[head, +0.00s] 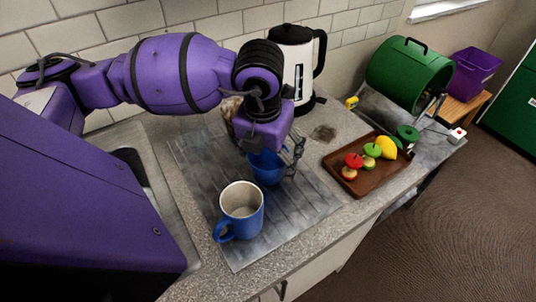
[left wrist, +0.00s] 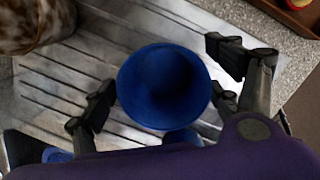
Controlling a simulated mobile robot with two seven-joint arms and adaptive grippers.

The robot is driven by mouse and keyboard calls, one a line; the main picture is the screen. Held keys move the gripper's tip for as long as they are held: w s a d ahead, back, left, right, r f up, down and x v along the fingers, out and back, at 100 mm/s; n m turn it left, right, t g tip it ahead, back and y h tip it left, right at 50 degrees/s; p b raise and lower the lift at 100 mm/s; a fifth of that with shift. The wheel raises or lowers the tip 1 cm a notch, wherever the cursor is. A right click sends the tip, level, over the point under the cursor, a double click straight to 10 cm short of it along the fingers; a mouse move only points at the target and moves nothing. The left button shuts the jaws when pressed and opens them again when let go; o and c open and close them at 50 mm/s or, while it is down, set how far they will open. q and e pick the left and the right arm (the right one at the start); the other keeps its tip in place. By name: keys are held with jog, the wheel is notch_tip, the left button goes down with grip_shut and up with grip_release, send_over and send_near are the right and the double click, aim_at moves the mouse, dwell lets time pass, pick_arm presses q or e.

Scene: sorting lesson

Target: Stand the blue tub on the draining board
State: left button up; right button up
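The blue tub (head: 264,170) is below my left gripper in the head view, over the grey ridged draining board (head: 205,165). In the left wrist view I look into the round mouth of the tub (left wrist: 163,87), and it looks empty. My left gripper (head: 279,168) has its fingers spread on either side of the tub. In the left wrist view the left gripper (left wrist: 160,75) shows narrow gaps between its fingers and the rim. The tub's base is hidden, so I cannot tell whether it touches the board. My right gripper is out of view.
A blue mug (head: 241,212) stands on the board in front. A brown mottled object (left wrist: 35,22) is behind the gripper. A kettle (head: 298,65), a brown tray (head: 372,180) with toy food and a green drum (head: 408,76) are to the right. A sink (head: 135,165) is left.

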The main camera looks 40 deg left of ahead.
pick_arm(q)
jog(key=shift+r, duration=0.65)
notch_tip(320, 180, up, 11)
jog(key=s, duration=0.2)
jog(key=shift+d+p, duration=0.35)
